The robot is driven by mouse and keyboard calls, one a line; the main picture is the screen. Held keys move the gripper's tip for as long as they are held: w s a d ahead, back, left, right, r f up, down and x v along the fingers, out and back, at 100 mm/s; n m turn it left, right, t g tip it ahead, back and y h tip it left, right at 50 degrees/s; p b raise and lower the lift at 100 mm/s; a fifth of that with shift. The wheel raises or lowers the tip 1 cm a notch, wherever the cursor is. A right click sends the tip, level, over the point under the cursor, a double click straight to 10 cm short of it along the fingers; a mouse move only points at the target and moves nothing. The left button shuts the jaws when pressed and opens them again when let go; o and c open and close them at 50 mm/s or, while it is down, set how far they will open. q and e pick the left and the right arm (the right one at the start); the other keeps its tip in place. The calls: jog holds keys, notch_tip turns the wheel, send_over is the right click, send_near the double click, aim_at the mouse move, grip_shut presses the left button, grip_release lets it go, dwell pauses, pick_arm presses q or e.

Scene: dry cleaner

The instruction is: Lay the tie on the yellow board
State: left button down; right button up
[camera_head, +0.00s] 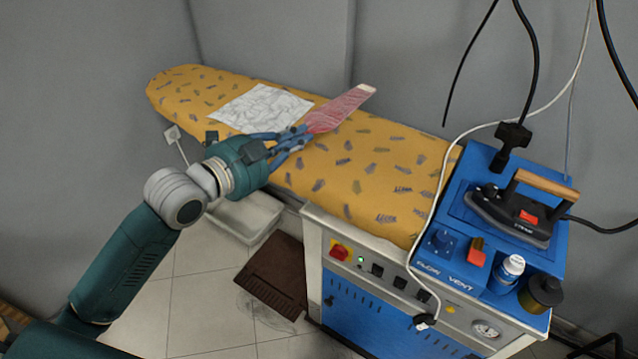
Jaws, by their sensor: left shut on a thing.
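The yellow board (345,180) is a padded ironing board with a dark leaf-like pattern, running from the far left to the blue machine. The tie (343,106) is flat and reddish-pink with a pale far end. It extends from my left gripper toward the upper right, over the board; I cannot tell whether it touches the cover. My left gripper (308,133) is shut on the tie's near end, its fingers above the board's middle. My right gripper does not show.
A white crumpled cloth (262,107) lies on the board left of the tie. An iron (512,212) rests on the blue machine (455,262) at right, beside a white-capped bottle (507,272). Cables hang at right. The board's patterned front right part is clear.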

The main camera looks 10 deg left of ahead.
pick_arm(q)
notch_tip(320, 180, down, 17)
jog(key=c, duration=1.9)
grip_release()
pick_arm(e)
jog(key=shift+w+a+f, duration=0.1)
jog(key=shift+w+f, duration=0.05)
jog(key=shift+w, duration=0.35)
pick_arm(q)
jog(key=shift+a, duration=0.1)
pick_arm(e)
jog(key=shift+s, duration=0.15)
pick_arm(q)
jog(key=b+v, duration=0.2)
jog(key=v, duration=1)
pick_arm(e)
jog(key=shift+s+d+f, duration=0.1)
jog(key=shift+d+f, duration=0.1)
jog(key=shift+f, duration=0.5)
